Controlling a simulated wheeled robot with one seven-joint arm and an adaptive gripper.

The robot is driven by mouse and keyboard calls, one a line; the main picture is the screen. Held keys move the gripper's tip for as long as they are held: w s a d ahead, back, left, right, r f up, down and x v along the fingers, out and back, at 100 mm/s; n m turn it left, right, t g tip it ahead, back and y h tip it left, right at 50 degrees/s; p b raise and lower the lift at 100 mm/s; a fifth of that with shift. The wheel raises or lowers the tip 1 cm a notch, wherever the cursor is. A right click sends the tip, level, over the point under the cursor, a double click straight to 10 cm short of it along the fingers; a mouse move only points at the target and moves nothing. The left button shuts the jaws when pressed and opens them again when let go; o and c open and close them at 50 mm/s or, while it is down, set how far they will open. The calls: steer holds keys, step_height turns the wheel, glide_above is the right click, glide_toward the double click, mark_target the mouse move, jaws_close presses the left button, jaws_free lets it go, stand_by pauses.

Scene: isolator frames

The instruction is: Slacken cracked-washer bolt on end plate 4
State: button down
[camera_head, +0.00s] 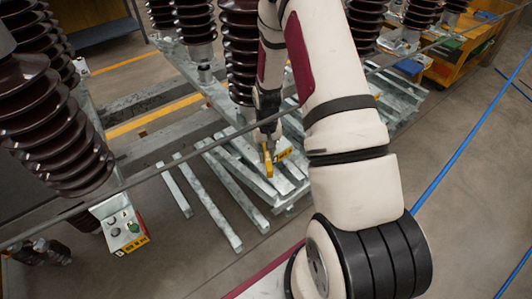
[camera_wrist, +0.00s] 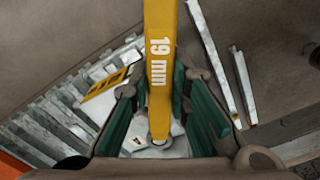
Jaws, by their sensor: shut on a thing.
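My gripper (camera_head: 266,130) is shut on a yellow spanner (camera_head: 268,164), which hangs down from it over the end of a grey steel frame. In the wrist view the spanner (camera_wrist: 160,62) reads "19 mm" and runs between the green finger pads of my gripper (camera_wrist: 160,115). Its lower end is near a pale end plate (camera_wrist: 172,152) with a small marked label (camera_wrist: 137,141); I cannot read its number surely. A rounded grey part (camera_wrist: 158,142) shows at the spanner's tip. I cannot tell whether it is a bolt head or whether the spanner is seated. No cracked washer can be made out.
A yellow label (camera_head: 284,155) sits beside the spanner. Brown ribbed insulators (camera_head: 238,50) stand around the frame. A thin grey rod (camera_head: 150,172) crosses the head view. Loose-looking steel bars (camera_head: 222,202) lie low at the front. An orange cart (camera_head: 455,62) stands at back right.

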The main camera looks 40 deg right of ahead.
steer(key=shift+r+p, duration=1.2)
steer(key=shift+r, duration=2.3)
steer(key=shift+a, duration=0.1)
